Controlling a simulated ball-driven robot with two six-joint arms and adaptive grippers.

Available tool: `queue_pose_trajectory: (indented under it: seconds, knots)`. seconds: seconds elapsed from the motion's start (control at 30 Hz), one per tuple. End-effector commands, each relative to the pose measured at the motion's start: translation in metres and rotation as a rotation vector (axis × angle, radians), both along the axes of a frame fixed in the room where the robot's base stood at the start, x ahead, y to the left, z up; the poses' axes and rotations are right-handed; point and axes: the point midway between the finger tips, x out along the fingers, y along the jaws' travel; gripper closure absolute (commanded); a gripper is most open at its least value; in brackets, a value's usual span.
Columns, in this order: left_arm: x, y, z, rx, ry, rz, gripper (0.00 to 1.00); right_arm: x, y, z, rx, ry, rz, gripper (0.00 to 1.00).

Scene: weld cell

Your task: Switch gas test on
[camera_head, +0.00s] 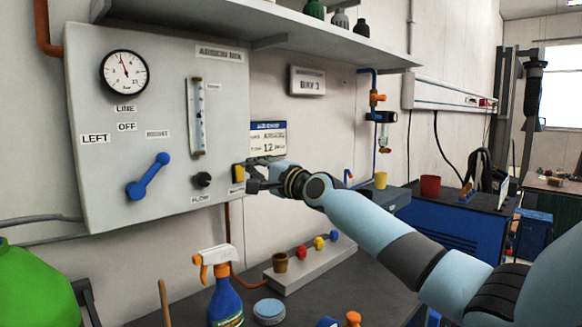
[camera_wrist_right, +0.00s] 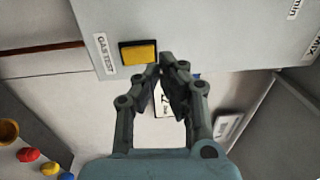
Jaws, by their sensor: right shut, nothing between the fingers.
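The gas test switch is a yellow rocker in a black frame (camera_head: 239,173), low on the right edge of the grey gas panel (camera_head: 95,75). The wrist view shows the yellow switch (camera_wrist_right: 139,54) beside its GAS TEST label (camera_wrist_right: 104,53). My right gripper (camera_head: 254,176) is shut and empty, its fingertips just right of the switch. In the wrist view the closed fingertips (camera_wrist_right: 168,62) are close beside the switch's frame; I cannot tell whether they touch it. I cannot tell the rocker's on or off position. My left gripper is not in view.
The panel also carries a round gauge (camera_head: 124,73), a flow tube (camera_head: 197,116), a blue lever (camera_head: 148,177) and a black flow knob (camera_head: 201,180). A shelf (camera_head: 330,42) overhangs above. A spray bottle (camera_head: 222,290) and small cups stand on the bench below.

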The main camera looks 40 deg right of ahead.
Motion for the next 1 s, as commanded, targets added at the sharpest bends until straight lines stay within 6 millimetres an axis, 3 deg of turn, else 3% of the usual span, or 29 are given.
queue_pose_trajectory:
  seconds: [0.07, 0.27, 0.6, 0.8, 1.0]
  knots:
    - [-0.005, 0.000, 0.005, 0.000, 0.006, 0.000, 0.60, -0.001, 0.003, 0.003, 0.000, 0.001, 0.001, 1.00]
    - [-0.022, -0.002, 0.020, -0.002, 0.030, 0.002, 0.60, -0.029, 0.000, 0.007, -0.003, 0.002, 0.002, 1.00]
    - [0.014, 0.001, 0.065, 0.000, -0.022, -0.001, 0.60, -0.083, -0.005, 0.016, -0.003, 0.004, 0.001, 1.00]
    - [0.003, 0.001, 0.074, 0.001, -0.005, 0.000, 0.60, -0.097, -0.006, 0.014, -0.001, 0.001, 0.001, 1.00]
    - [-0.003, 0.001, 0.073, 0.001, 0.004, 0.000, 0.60, -0.099, -0.006, 0.013, 0.000, 0.000, 0.001, 1.00]
